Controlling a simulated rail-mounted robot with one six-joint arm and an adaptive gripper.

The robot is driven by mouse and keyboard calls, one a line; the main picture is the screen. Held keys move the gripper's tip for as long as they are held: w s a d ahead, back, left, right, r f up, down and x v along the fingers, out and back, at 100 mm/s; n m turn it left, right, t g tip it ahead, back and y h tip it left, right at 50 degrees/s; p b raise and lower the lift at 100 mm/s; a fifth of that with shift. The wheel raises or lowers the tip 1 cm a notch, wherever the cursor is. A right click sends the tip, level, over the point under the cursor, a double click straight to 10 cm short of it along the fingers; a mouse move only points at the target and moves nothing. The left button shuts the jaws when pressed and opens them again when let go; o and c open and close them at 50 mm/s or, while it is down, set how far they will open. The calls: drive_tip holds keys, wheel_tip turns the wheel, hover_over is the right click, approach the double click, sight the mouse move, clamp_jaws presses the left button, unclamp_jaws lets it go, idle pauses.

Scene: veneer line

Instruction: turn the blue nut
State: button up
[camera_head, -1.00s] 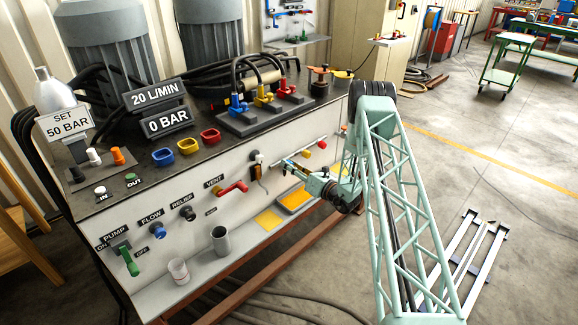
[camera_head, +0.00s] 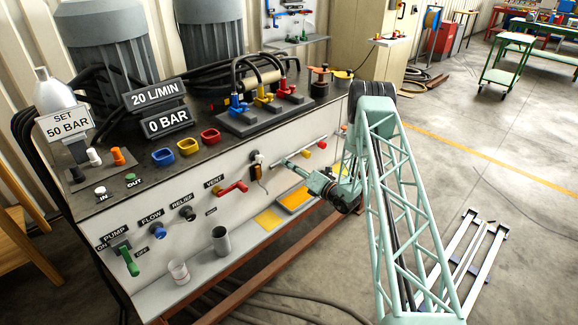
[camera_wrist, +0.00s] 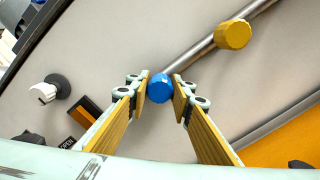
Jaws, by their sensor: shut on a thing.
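The blue nut (camera_wrist: 160,88) sits on a grey metal pipe (camera_wrist: 197,52) on the pale front panel. In the wrist view it lies between the two fingertips of my gripper (camera_wrist: 161,90), and the gripper is shut on it. In the head view my gripper (camera_head: 288,164) reaches the panel from the right and hides the blue nut. A yellow nut (camera_wrist: 233,35) is farther along the same pipe; it also shows in the head view (camera_head: 308,153). A red nut (camera_head: 321,145) is beyond it.
A red vent lever (camera_head: 234,187) and a black-and-orange switch (camera_head: 257,165) are left of my gripper. Hoses with coloured couplings (camera_head: 262,97) stand on the bench top.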

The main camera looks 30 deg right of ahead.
drive_tip(key=o, duration=0.9)
drive_tip(key=shift+v, duration=6)
drive_tip(key=shift+a+r, duration=0.1)
drive_tip(key=shift+r, duration=0.05)
